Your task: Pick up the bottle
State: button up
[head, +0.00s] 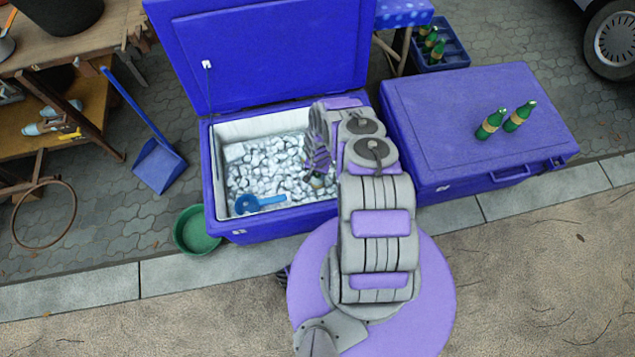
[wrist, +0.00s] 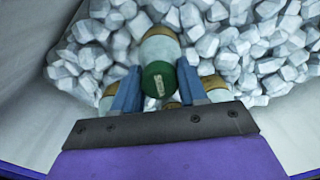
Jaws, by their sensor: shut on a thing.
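In the wrist view, a bottle (wrist: 161,49) with a pale body, a gold band and a green end (wrist: 158,79) lies among the ice. My gripper (wrist: 157,84) is shut on this bottle, with one blue finger on each side of its green end. In the head view, my gripper (head: 318,166) reaches down into the right part of the open blue cooler (head: 270,231). My arm and gripper hide most of the bottle there.
Ice (head: 262,165) fills the cooler, with a blue scoop (head: 258,203) at its front left. Gold-banded items (wrist: 214,83) lie close beside the fingers. A closed cooler (head: 440,120) at right carries two green bottles (head: 490,124). A green basin (head: 194,231) stands at left.

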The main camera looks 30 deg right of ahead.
grip_shut()
jog(key=shift+r, duration=0.15)
